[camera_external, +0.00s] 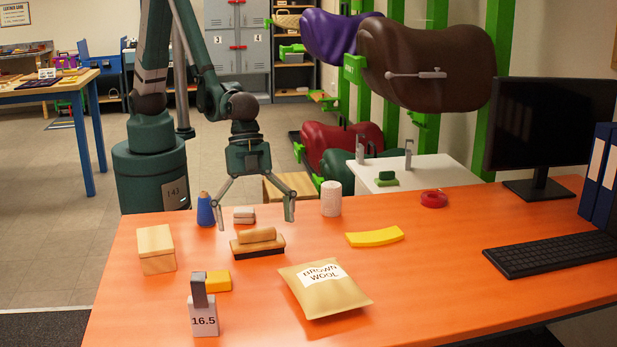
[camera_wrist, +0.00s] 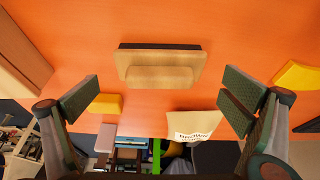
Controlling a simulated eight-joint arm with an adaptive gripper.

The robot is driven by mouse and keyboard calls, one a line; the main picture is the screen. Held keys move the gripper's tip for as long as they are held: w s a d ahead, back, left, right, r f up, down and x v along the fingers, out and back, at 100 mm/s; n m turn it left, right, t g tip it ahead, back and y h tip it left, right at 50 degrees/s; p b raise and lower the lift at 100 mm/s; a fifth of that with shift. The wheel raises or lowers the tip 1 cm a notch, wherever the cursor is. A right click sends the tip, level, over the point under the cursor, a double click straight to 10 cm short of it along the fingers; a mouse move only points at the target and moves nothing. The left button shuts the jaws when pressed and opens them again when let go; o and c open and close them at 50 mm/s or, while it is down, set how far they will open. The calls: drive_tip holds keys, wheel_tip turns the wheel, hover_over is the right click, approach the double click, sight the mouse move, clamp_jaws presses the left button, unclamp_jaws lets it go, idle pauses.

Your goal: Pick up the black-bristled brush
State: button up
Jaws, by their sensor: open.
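The black-bristled brush (camera_external: 257,246) lies bristles down on the orange table, with a tan wooden back and a raised grip on top. In the wrist view the brush (camera_wrist: 160,65) is at the upper middle, its long side running left to right, with a dark bristle strip along its far edge. My gripper (camera_external: 256,222) is open and empty, with its fingers spread wide above the brush area. In the wrist view my gripper (camera_wrist: 160,100) has one finger at each side, and the brush lies between and beyond the fingertips, apart from both.
Near the brush are a wooden box (camera_external: 156,250), a blue spool (camera_external: 205,210), a small pinkish block (camera_external: 244,215), a white roll (camera_external: 331,198), a yellow curved piece (camera_external: 375,237), a yellow block (camera_external: 218,281) and a brown wool packet (camera_external: 324,289). A keyboard (camera_external: 555,253) lies right.

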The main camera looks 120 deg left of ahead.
sight(256, 229)
drive_tip(key=shift+b+x, duration=0.3)
drive_tip(key=shift+x, duration=1.2)
drive_tip(key=c, duration=1)
